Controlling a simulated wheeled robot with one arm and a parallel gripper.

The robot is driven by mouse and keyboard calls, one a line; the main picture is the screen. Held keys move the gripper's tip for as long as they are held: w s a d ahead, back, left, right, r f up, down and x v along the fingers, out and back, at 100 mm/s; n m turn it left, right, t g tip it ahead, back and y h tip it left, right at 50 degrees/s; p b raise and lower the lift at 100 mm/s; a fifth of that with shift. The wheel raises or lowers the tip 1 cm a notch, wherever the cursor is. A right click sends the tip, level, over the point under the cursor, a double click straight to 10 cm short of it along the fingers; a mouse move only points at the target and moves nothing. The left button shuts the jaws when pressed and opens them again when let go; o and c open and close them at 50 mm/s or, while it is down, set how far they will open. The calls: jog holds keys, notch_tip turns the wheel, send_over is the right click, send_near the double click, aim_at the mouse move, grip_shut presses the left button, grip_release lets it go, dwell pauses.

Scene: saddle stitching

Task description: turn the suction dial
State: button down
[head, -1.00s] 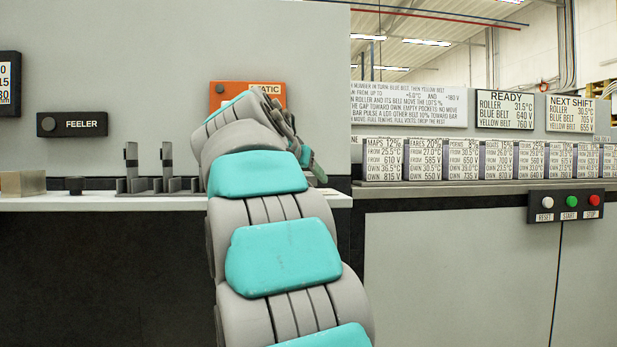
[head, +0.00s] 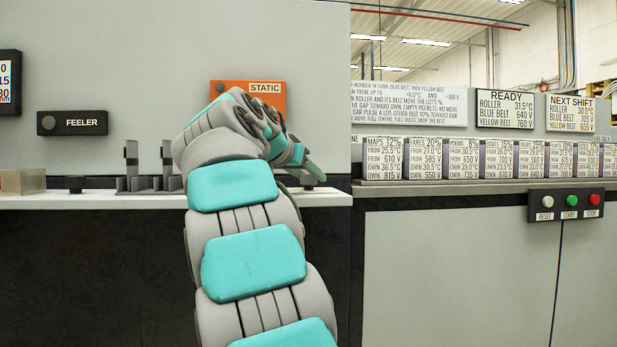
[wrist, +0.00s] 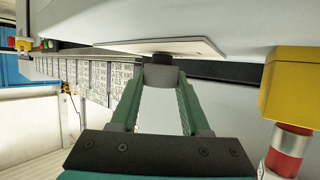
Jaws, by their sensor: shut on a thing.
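A dark round dial (wrist: 162,74) stands between the fingertips of my gripper (wrist: 160,86) in the wrist view, in front of a pale flat plate (wrist: 175,46). My gripper's green fingers are closed against its sides. In the head view my gripper (head: 312,170) points down and right at the right end of the pale counter (head: 110,200). A small dark part of the dial (head: 308,181) shows just under the fingertips there. I cannot read a suction label, and the dial's marks and angle are hidden.
An orange STATIC box (head: 265,97) is partly behind my arm. A FEELER knob panel (head: 72,123) is on the wall, and another dark knob (head: 75,184) stands on the counter. A yellow block (wrist: 290,85) is close right of my gripper in the wrist view.

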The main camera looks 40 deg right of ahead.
jog(key=shift+r+m+g+h, duration=0.2)
jog(key=shift+m+g+h, duration=0.1)
jog(key=shift+m+g, duration=0.2)
jog(key=shift+f+m+g+p, duration=0.1)
jog(key=shift+m+g+p, duration=0.2)
jog(key=shift+g, duration=0.1)
jog(key=shift+c, duration=1.9)
grip_release()
jog(key=shift+f, duration=0.1)
jog(key=p+v, duration=0.1)
jog(key=v, duration=0.6)
jog(key=shift+a, duration=0.35)
jog(key=shift+s, duration=0.1)
